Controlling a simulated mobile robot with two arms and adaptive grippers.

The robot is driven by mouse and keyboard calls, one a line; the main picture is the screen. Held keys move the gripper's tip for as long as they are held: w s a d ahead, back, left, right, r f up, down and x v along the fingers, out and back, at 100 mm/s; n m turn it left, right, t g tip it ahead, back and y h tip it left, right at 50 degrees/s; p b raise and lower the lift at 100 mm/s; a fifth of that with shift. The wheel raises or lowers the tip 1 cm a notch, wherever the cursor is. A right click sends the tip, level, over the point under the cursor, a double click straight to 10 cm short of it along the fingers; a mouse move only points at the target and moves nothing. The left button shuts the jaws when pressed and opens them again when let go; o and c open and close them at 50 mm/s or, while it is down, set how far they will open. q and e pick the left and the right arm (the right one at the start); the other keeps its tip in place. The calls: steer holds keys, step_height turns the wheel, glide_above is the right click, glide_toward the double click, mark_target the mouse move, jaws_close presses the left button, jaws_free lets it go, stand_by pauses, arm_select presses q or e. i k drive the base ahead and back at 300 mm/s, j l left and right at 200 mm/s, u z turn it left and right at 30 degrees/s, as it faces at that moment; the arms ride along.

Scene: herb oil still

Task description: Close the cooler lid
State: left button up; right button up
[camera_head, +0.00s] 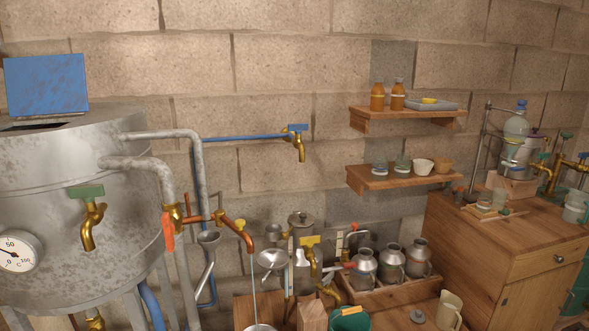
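A large grey metal tank (60,190) stands at the left, with a round dial gauge (14,253) on its front. A flat blue panel (46,84), which looks like the cooler lid, stands upright at the back of the tank's top. In front of it a dark opening (40,126) shows in the tank top, so the lid looks open. The tank's left side is cut off by the picture edge. Neither of my grippers is in view.
Grey pipes (170,137) and a green-handled brass tap (91,222) stick out from the tank's right and front. Two wall shelves (405,118) (400,179) hold bottles and bowls. A wooden cabinet (510,250) stands at the right. The space above the tank opening looks clear.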

mark_target(49, 86)
steer(key=u, duration=1.3)
